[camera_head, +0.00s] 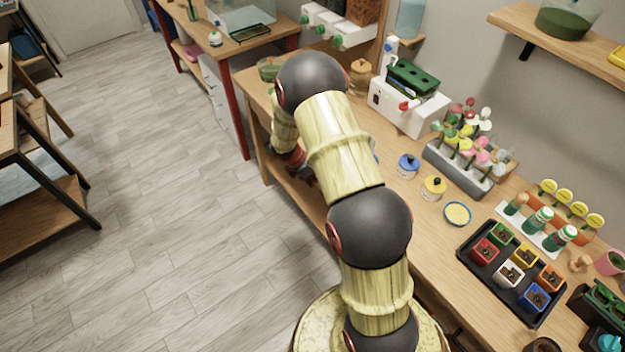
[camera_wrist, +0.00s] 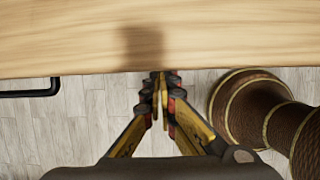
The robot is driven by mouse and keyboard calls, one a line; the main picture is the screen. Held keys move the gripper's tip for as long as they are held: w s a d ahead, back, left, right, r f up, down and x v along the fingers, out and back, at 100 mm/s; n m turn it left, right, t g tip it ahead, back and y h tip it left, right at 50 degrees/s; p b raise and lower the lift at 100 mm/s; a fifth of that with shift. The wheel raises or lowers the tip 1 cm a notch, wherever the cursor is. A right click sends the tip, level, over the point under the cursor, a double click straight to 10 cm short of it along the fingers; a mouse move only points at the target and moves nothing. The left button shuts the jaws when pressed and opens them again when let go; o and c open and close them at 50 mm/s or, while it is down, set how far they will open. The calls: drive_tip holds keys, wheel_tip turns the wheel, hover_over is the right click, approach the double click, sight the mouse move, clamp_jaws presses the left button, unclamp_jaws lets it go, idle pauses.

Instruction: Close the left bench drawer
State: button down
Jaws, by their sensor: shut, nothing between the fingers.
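In the wrist view my gripper (camera_wrist: 160,82) is shut and empty, its fingertips at the front edge of a pale wooden surface (camera_wrist: 230,35). A black bar handle (camera_wrist: 30,92) sticks out from that edge at the left, apart from the fingers. I cannot tell whether this wood is the bench top or a drawer front, or how far any drawer stands out. In the head view the wooden bench (camera_head: 412,215) runs along the right.
On the bench are a black tray (camera_head: 487,277) of coloured pots, a grey flower rack (camera_head: 459,171), a blue-lidded jar (camera_head: 407,166) and a yellow-lidded jar (camera_head: 433,188). A red-legged table (camera_head: 240,100) stands beyond. The floor (camera_head: 170,220) left of the bench is clear.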

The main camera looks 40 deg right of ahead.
drive_tip(key=a+r+p, duration=0.3)
drive_tip(key=a+r, duration=0.4)
drive_tip(key=r, duration=0.2)
drive_tip(key=shift+a+r, duration=0.15)
